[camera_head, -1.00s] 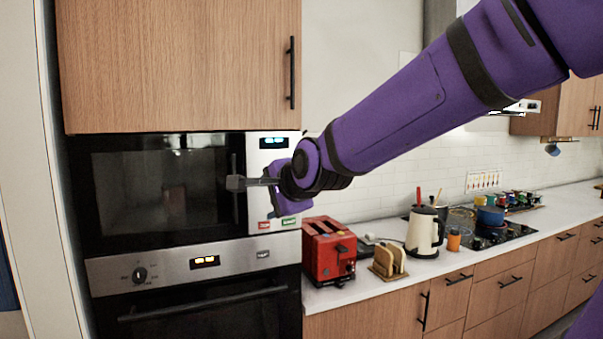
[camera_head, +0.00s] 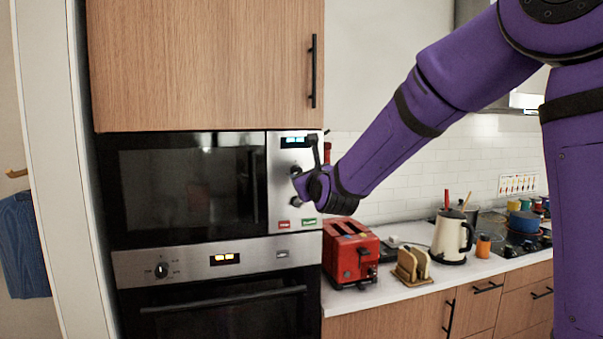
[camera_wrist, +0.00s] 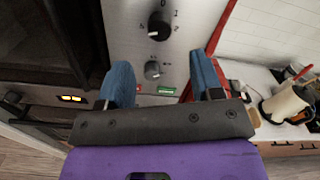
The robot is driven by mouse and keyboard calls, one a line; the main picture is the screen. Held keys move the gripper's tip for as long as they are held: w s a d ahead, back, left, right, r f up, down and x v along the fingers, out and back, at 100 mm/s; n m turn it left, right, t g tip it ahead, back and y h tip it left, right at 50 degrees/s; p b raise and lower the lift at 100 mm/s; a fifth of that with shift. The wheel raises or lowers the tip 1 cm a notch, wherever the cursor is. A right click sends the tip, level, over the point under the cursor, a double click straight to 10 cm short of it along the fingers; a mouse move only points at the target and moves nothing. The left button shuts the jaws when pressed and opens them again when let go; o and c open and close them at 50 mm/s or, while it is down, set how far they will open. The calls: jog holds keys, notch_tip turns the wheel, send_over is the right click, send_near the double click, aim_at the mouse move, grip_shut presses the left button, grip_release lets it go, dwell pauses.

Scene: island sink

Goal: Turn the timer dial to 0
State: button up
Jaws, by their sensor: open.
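The microwave (camera_head: 180,185) has a narrow steel control panel (camera_head: 285,212) on its right side. In the wrist view the panel carries two black dials. The larger upper dial (camera_wrist: 159,27) has figures around it, including 0, 1 and 2. The smaller lower dial (camera_wrist: 152,69) sits below it, and its marks are too small to read. Which one is the timer dial I cannot tell. My gripper (camera_wrist: 160,60) is open and empty, its two blue fingers apart, facing the panel with both dials between their lines. In the head view my gripper (camera_head: 306,168) partly hides the panel's dials.
A red toaster (camera_head: 349,255), a toast rack (camera_head: 411,266) and a kettle (camera_head: 450,235) stand on the counter to the right. The oven (camera_head: 215,310) below has its own knob (camera_head: 162,270). A wooden cabinet (camera_head: 200,65) is above.

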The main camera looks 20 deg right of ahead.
aim_at(297, 171)
jog(key=w, duration=0.8)
jog(key=shift+w, duration=0.1)
jog(key=shift+a, duration=0.1)
jog(key=shift+c, duration=0.4)
jog(key=c, duration=0.8)
jog(key=shift+c, duration=0.2)
